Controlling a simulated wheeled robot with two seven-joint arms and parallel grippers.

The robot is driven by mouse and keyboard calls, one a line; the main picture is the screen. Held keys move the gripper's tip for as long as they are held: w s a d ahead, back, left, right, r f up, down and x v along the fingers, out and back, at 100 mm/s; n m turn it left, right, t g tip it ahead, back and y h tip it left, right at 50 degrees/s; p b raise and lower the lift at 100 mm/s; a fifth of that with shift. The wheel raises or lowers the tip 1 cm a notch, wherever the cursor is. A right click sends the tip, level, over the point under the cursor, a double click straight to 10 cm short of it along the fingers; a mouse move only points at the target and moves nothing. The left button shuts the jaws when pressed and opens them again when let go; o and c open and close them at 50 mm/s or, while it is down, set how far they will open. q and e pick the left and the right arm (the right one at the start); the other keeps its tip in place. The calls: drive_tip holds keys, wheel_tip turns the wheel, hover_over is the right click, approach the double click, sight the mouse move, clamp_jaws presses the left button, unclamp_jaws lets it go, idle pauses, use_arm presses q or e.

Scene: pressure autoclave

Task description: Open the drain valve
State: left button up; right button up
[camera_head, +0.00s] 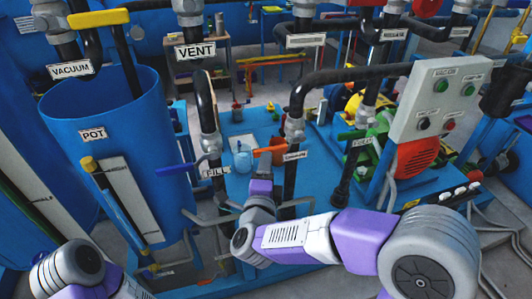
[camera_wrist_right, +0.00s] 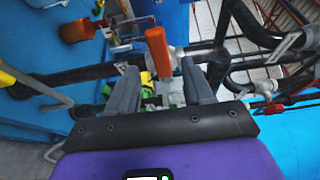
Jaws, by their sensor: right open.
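A valve with an orange handle (camera_head: 270,150) sits on a dark vertical pipe in the middle of the head view. A small white label (camera_head: 295,155) is beside it; I cannot read it surely, and no label clearly says drain. My right gripper (camera_head: 262,172) is just below this handle, pointing up and away. In the right wrist view the orange handle (camera_wrist_right: 158,52) stands between the two open grey fingers of the right gripper (camera_wrist_right: 159,70), with visible gaps on both sides. My left arm shows at the lower left; its gripper is out of view.
A blue-handled valve (camera_head: 182,168) labelled FILL is left of the gripper. A yellow-handled valve (camera_head: 98,18) is above the blue pot (camera_head: 110,100). A green-handled valve (camera_head: 354,134) and a grey control box (camera_head: 440,98) stand right. Dark pipes crowd the gripper.

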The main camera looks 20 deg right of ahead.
sight(280, 146)
drive_tip(key=x, duration=0.6)
drive_tip(key=shift+w+d, duration=0.15)
drive_tip(key=shift+w, duration=0.2)
drive_tip(key=shift+c, duration=0.5)
clamp_jaws()
